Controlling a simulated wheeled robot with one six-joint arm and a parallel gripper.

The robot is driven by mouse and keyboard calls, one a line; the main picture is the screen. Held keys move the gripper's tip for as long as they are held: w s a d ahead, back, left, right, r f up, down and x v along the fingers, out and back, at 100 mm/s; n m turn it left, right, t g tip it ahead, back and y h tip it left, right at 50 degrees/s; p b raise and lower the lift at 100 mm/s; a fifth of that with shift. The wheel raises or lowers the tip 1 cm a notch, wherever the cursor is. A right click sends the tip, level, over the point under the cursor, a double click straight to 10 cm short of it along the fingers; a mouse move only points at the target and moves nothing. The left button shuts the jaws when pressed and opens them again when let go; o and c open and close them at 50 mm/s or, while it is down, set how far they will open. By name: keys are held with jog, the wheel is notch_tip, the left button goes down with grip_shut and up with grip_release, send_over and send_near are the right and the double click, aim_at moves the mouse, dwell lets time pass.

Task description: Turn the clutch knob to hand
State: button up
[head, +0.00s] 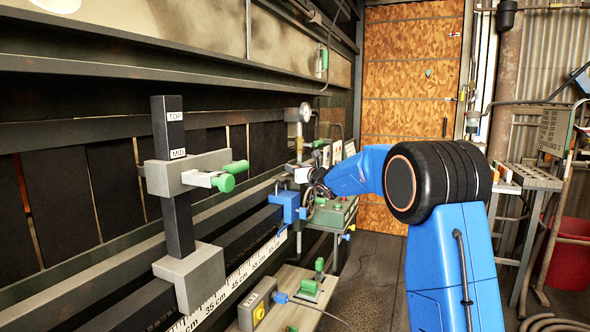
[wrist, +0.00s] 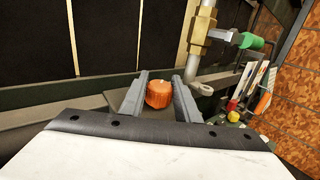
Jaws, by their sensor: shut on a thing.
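An orange ribbed knob (wrist: 159,94), apparently the clutch knob, sits between the two grey fingers of my gripper (wrist: 161,82) in the wrist view. The fingers are shut on it, one on each side. The knob is hidden there. I cannot read any hand or other setting mark around the knob.
A grey post (head: 174,130) marked TOP and MID stands at left with a green-handled clamp (head: 222,181). A centimetre scale (head: 240,276) runs along the rail. A gauge (head: 305,112) and a green control panel (head: 335,213) lie near my gripper. In the wrist view, a brass fitting (wrist: 203,28) rises close by.

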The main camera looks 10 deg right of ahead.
jog(key=shift+r+m+h, duration=0.1)
jog(key=shift+m+h, duration=0.2)
jog(key=shift+h, duration=0.1)
dwell(0.3)
jog(key=o, duration=1)
jog(key=shift+o, duration=0.2)
jog(key=v, duration=1.7)
jog(key=shift+s+f, duration=0.2)
jog(key=shift+f, duration=0.05)
